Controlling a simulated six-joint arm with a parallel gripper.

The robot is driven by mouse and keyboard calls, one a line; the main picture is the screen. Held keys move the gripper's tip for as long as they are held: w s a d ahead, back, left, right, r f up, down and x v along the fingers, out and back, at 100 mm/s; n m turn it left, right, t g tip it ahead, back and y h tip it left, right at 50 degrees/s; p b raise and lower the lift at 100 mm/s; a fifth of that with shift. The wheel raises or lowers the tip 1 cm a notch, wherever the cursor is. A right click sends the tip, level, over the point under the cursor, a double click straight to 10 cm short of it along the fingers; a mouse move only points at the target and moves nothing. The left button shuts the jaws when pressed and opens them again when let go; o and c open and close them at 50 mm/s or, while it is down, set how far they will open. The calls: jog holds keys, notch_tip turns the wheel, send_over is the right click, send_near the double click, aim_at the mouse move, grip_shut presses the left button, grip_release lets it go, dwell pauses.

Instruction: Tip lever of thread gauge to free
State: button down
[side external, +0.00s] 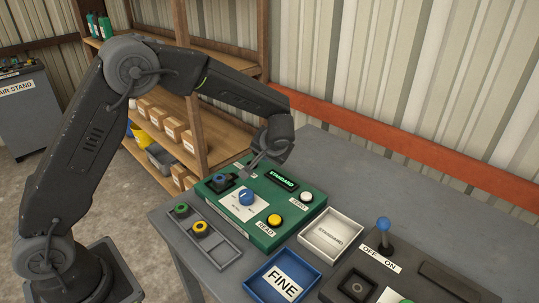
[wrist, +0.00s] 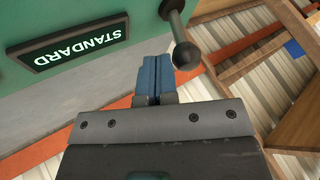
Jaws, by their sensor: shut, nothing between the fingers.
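The thread gauge (side external: 262,232) is a green box on the grey bench, and its screen (side external: 282,178) reads STANDARD. The screen also shows in the wrist view (wrist: 68,47). The lever (wrist: 185,52) is a dark rod with a ball end, seen in the wrist view just right of my fingertips. It looks close to them, but I cannot tell whether they touch. In the side view I cannot make the lever out clearly near my gripper. My gripper (wrist: 153,62) is shut and empty, with its blue fingertips together. In the side view it (side external: 256,164) is over the gauge's back edge.
The gauge's top carries a blue knob (side external: 246,198), a yellow READ button (side external: 274,221) and a white button (side external: 307,197). A tray of rings (side external: 222,250), a white tray (side external: 355,220), a blue FINE tray (side external: 259,284) and a blue-knobbed OFF/ON switch (side external: 384,226) stand around it.

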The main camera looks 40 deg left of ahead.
jog(key=shift+a+r, duration=0.1)
jog(key=shift+a+r+h, duration=0.1)
jog(key=shift+a+h, duration=0.05)
jog(key=shift+h, duration=0.45)
jog(key=shift+a+r+h, duration=0.1)
jog(key=shift+a+h, duration=0.1)
jog(key=shift+h, duration=0.3)
jog(key=shift+a+r+n+h, duration=0.1)
jog(key=shift+a+n+h, duration=0.05)
jog(key=shift+n+h, duration=0.15)
jog(key=shift+a+r, duration=0.35)
jog(key=shift+a, duration=0.3)
jog(key=a+h, duration=0.2)
jog(key=shift+a+r+h, duration=0.15)
jog(key=shift+r+h, duration=0.15)
jog(key=shift+r, duration=0.05)
jog(key=shift+a, duration=0.95)
jog(key=shift+a, duration=0.1)
jog(key=shift+r, duration=0.15)
